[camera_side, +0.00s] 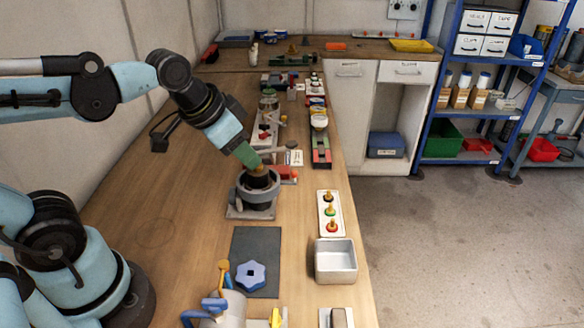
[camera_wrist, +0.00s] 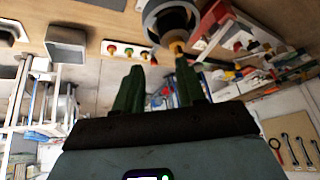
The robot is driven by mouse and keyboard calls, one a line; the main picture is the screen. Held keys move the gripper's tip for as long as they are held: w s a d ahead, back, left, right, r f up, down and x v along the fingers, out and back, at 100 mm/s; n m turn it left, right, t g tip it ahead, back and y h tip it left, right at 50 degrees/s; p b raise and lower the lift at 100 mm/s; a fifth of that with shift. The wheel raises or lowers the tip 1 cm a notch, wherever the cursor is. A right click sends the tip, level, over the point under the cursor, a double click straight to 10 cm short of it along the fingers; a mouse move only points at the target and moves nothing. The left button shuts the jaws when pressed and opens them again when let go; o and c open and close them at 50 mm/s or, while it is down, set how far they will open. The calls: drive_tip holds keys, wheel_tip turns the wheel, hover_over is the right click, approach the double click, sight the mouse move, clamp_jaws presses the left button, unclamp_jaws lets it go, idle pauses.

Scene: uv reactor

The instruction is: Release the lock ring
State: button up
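A grey ring-shaped fixture (camera_side: 240,201) stands on a square plate on the bench, with a dark part in its middle. I take its round grey rim to be the lock ring; it also shows in the wrist view (camera_wrist: 153,22), cut off by the top edge. My gripper (camera_side: 256,165) is tilted down just above the fixture. In the wrist view my gripper (camera_wrist: 160,68) has its two green fingers apart. A small brass-coloured knob (camera_wrist: 177,47) is at the tip of the right finger, not between both fingers. I cannot tell whether they touch.
A red block (camera_side: 287,174) sits close to the right of the fixture. A panel of coloured buttons (camera_side: 330,212) and a metal tray (camera_side: 335,261) lie along the right bench edge. A dark mat with a blue knob (camera_side: 251,275) is in front. The bench left of the fixture is clear.

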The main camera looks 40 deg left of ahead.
drive_tip(key=w+d+r+m+g, duration=0.1)
drive_tip(key=w+r+m+g, duration=0.15)
drive_tip(key=w+m, duration=0.2)
wheel_tip(320, 180, up, 2)
drive_tip(key=m+g, duration=0.4)
drive_tip(key=m, duration=0.3)
hover_over(294, 171)
drive_tip(key=shift+t, duration=0.25)
wheel_tip(294, 171, down, 12)
drive_tip(key=shift+f, duration=0.1)
clamp_jaws()
